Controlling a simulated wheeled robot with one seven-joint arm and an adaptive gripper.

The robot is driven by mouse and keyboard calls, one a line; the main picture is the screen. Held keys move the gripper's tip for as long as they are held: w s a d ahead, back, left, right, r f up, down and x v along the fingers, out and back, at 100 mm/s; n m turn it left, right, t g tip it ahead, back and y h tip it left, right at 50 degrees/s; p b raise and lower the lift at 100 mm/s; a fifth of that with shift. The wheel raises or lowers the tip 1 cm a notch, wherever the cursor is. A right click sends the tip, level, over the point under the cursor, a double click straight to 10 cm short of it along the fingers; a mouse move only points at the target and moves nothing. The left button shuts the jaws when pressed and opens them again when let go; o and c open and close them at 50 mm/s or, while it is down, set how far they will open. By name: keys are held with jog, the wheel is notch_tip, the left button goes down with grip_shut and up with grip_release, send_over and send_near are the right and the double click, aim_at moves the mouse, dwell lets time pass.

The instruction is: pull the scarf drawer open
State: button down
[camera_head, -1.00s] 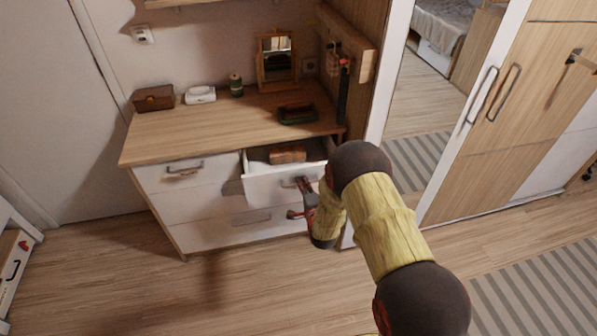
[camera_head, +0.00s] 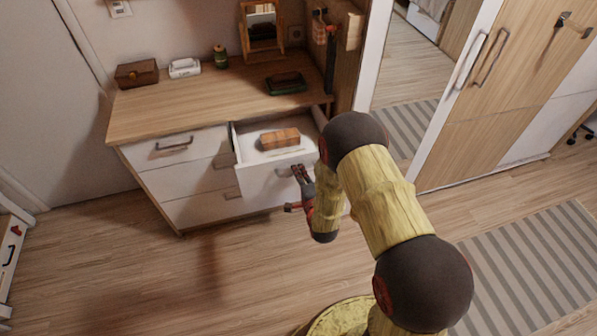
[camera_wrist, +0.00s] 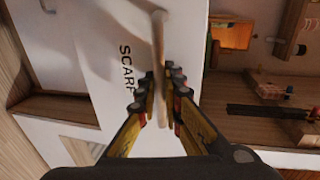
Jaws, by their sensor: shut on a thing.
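The scarf drawer (camera_head: 262,182) is the top right drawer of the dresser and stands well out from it. Its white front shows the letters "SCARF" in the wrist view (camera_wrist: 104,50), partly hidden by a finger. My gripper (camera_head: 300,176) is shut on the bar handle of that drawer. In the wrist view the handle (camera_wrist: 158,40) runs between the two fingertips (camera_wrist: 162,84). A brown box-like item (camera_head: 280,138) lies inside the open drawer.
The dresser top (camera_head: 180,104) holds a brown box (camera_head: 137,73), a white box (camera_head: 185,68), a green jar (camera_head: 221,57), a mirror (camera_head: 262,28) and a dark green tray (camera_head: 286,84). A mirrored wardrobe (camera_head: 480,110) stands at right. The floor before the dresser is clear.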

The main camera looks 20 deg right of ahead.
jog(key=c, duration=2.2)
grip_release()
jog(key=shift+c, duration=0.2)
jog(key=v, duration=1.2)
jog(key=shift+f, duration=0.1)
